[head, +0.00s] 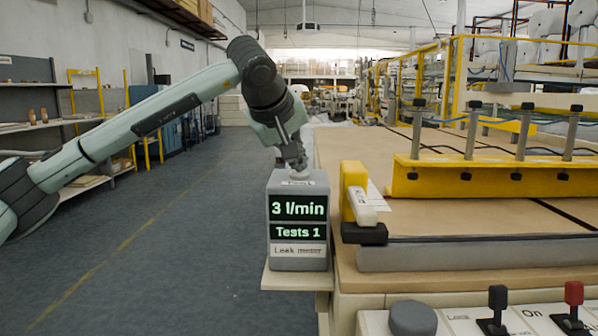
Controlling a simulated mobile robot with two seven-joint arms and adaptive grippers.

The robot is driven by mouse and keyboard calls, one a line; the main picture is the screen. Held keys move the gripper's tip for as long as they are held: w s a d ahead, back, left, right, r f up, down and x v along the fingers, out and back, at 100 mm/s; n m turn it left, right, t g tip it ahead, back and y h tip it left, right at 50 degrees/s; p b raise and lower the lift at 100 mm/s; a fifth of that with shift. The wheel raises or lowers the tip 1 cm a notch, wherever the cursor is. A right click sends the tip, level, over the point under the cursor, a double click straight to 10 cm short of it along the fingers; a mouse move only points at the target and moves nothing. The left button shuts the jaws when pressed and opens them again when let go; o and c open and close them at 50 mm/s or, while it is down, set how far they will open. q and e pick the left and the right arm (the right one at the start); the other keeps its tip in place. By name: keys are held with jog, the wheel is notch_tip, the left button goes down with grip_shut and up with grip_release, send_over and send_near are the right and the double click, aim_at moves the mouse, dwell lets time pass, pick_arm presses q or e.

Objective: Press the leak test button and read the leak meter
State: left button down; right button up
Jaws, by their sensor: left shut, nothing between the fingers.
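The leak meter (298,249) is a grey box on a small shelf at the left side of the workbench. Its green display reads "3 l/min" and below that "Tests 1". A label under the display says "Leak meter". My left gripper (297,168) is shut and points down at the top of the box. Its fingertips are at the pale test button (299,174) on top, and seem to touch it. The fingertips partly hide the button, which has a "Test" label below it. My right gripper is not in view.
A yellow block with a white handheld item (362,207) stands right of the meter. A yellow rail with posts (490,178) lies across the bench. A control panel with a grey knob (413,318) and levers is at the front right. The floor at left is clear.

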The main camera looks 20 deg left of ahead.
aim_at(297, 174)
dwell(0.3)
pick_arm(q)
jog(key=shift+r+p, duration=0.7)
jog(key=shift+r, duration=0.15)
notch_tip(297, 174, up, 5)
jog(key=p, duration=0.4)
jog(key=shift+r, duration=0.1)
dwell(0.4)
